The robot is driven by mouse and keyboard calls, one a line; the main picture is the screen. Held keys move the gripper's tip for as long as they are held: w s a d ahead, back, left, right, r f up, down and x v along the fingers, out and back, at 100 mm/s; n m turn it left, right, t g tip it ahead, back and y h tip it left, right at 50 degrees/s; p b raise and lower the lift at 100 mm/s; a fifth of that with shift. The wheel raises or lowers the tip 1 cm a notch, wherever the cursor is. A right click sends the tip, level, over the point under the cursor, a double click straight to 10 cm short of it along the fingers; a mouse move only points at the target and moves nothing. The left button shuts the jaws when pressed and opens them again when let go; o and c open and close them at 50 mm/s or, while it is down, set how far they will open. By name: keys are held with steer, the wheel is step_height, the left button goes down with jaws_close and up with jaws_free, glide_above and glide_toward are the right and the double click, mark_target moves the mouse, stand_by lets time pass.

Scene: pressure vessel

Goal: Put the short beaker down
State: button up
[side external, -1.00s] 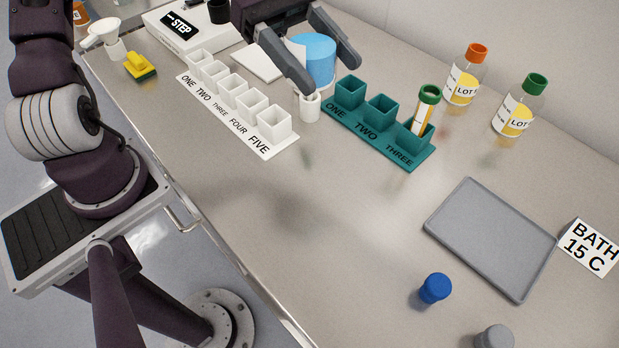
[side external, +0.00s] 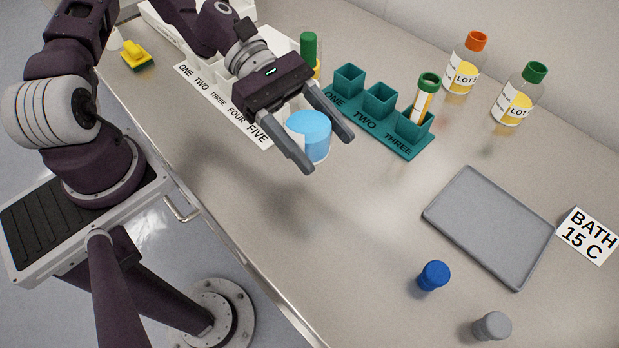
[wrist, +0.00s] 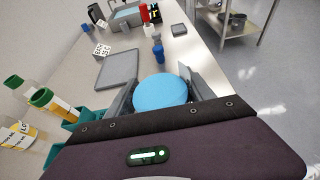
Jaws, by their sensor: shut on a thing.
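The short beaker (side external: 311,134) is a squat cylinder with a light blue top and a pale panel on its left side. My gripper (side external: 326,153) is shut on it, with one finger on each side. It is in front of the teal rack, near the FIVE end of the white rack, and appears to be above the bench. In the wrist view the beaker's round blue top (wrist: 160,92) sits between the two fingers (wrist: 157,80). Its base is hidden there.
A teal rack (side external: 368,125) holds a green-capped tube (side external: 425,97). The white rack (side external: 215,105) is partly behind my arm. A grey tray (side external: 490,228), blue stopper (side external: 433,275) and grey stopper (side external: 491,326) lie to the right. Bare bench (side external: 345,220) lies in front.

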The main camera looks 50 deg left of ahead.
mark_target(316, 190)
step_height(316, 190, down, 10)
steer(key=shift+r, duration=0.15)
steer(key=o, duration=1.4)
steer(key=shift+v, duration=3.75)
